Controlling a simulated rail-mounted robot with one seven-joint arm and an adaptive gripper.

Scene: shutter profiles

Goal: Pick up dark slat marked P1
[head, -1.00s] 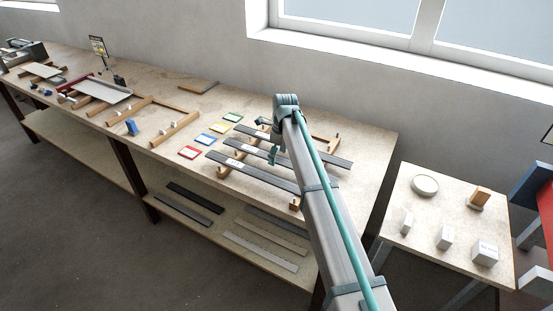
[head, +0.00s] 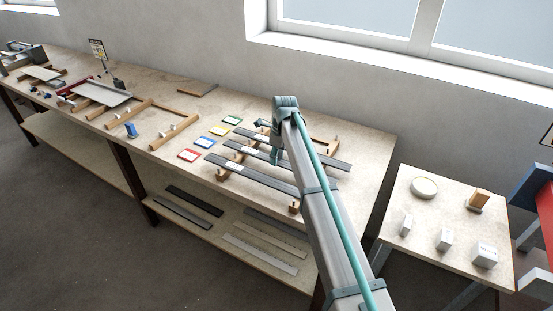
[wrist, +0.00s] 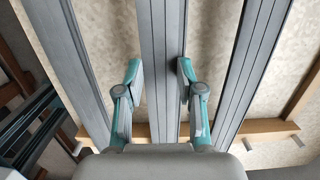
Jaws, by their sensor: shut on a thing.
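Three dark slats lie side by side across a wooden rack on the long bench: a back slat (head: 258,132), a middle slat (head: 236,146) and a front slat (head: 222,161). Small white labels show near their left ends, too small to read, so I cannot tell which is P1. My gripper (head: 275,160) is down at the middle slat, partly hidden by my arm. In the wrist view my gripper (wrist: 160,85) has one finger on each side of the middle slat (wrist: 161,40) and is shut on it. The other slats run alongside, outside the fingers.
Coloured cards in red (head: 188,155), blue (head: 205,142), yellow (head: 219,130) and green (head: 232,119) lie left of the rack. More slats (head: 195,200) lie on the lower shelf. A side table (head: 425,225) with white blocks stands to the right.

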